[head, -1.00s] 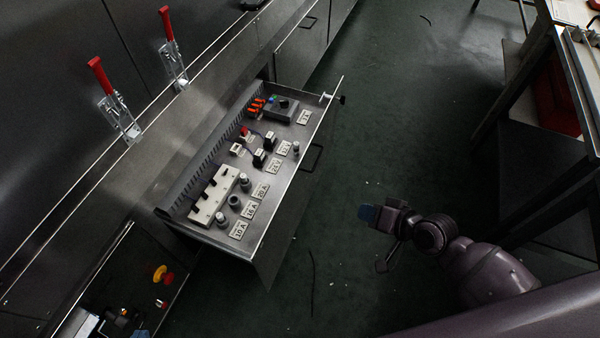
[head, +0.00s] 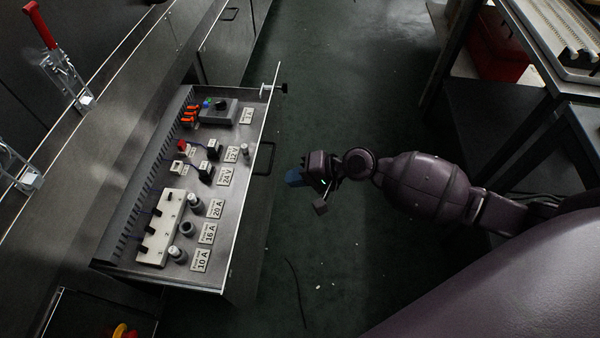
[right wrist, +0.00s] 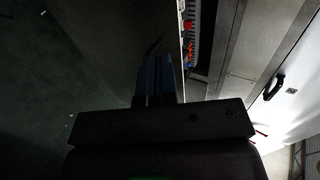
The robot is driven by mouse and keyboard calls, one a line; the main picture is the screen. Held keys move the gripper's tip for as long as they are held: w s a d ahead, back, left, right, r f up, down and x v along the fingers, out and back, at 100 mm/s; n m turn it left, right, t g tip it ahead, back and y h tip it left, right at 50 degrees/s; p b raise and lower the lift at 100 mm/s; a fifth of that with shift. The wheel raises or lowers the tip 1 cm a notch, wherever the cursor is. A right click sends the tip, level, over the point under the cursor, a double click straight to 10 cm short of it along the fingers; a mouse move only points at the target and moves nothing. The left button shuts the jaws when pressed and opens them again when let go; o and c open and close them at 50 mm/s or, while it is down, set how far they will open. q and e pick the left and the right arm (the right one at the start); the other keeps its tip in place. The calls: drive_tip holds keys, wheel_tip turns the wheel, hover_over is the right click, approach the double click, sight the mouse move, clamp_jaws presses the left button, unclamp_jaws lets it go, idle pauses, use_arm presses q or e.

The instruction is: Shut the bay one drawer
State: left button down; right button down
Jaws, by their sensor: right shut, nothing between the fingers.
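The bay one drawer (head: 222,262) stands pulled out from the cabinet in the head view, its open top showing labelled electrical parts. Its dark front carries a bar handle (head: 268,158) and a small knob at the far corner. My right gripper (head: 293,178) is shut and empty, a short way to the right of the drawer front, apart from it. In the right wrist view my blue fingertips (right wrist: 158,75) are together, with the drawer's edge (right wrist: 183,40) beyond them to the right. My left gripper is not in view.
The cabinet top (head: 75,190) runs along the left, with red-handled toggle clamps (head: 62,70) on it. A dark workbench (head: 555,95) with a tray (head: 570,35) stands at the right, a red bin (head: 495,55) beneath. Green floor between is mostly clear.

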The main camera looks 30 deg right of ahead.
sight(250, 182)
drive_tip(key=x, duration=0.4)
drive_tip(key=r+b+x, duration=0.1)
drive_tip(key=x, duration=0.3)
drive_tip(key=shift+w+a, duration=0.15)
drive_tip(key=shift+a, duration=0.05)
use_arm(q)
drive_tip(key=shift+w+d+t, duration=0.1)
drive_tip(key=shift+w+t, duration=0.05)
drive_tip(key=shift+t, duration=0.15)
use_arm(e)
drive_tip(key=shift+w+a, duration=0.35)
drive_tip(key=shift+a, duration=0.2)
